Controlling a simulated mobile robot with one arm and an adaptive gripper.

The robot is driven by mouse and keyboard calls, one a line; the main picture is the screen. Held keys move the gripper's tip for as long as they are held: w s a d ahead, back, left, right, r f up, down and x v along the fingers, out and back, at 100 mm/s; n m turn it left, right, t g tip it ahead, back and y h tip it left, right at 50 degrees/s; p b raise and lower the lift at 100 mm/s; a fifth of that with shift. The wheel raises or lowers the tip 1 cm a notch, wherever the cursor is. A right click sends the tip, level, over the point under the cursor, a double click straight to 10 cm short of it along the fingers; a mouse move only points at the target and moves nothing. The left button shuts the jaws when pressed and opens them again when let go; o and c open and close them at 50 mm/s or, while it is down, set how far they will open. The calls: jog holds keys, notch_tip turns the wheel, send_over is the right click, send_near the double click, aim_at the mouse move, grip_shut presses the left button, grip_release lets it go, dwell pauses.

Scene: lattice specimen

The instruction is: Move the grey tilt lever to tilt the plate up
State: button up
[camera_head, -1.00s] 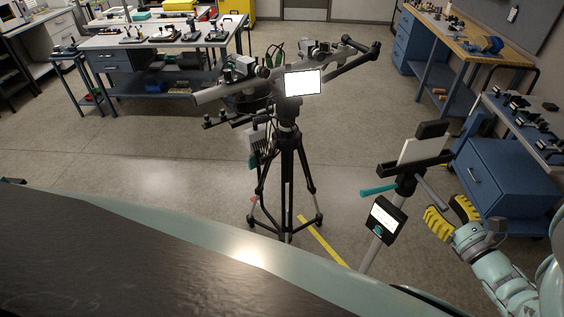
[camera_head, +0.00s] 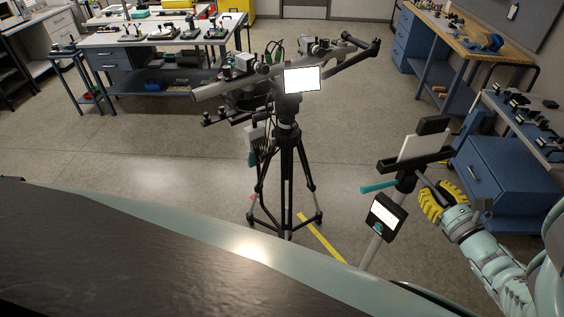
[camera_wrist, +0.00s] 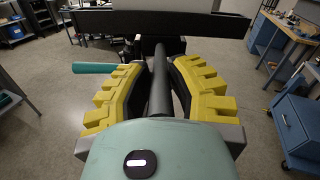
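The grey tilt lever (camera_head: 427,183) sticks out from the black head of a stand at the right in the head view. In the wrist view the lever (camera_wrist: 160,85) runs lengthwise between the yellow fingers. The white plate (camera_head: 420,148) sits upright in a black holder (camera_head: 387,165) on top of the stand. My gripper (camera_head: 432,198) is at the lever's outer part. In the wrist view my gripper (camera_wrist: 160,70) is open around the lever, with narrow gaps showing beside it.
A teal handle (camera_head: 379,187) points left from the same stand; a display box (camera_head: 385,217) hangs below. A tripod with an instrument (camera_head: 287,150) stands to the left. A blue cabinet (camera_head: 490,185) is behind my gripper.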

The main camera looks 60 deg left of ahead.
grip_shut()
jog(key=shift+f, duration=0.1)
notch_tip(320, 180, down, 2)
jog(key=y+b, duration=0.1)
jog(key=b, duration=0.3)
jog(key=t+y+b, duration=0.1)
jog(key=b, duration=0.4)
jog(key=shift+w+f+y, duration=0.1)
jog(key=shift+f+y, duration=0.15)
jog(key=shift+y, duration=0.05)
jog(key=shift+r, duration=0.15)
jog(key=o, duration=0.6)
grip_release()
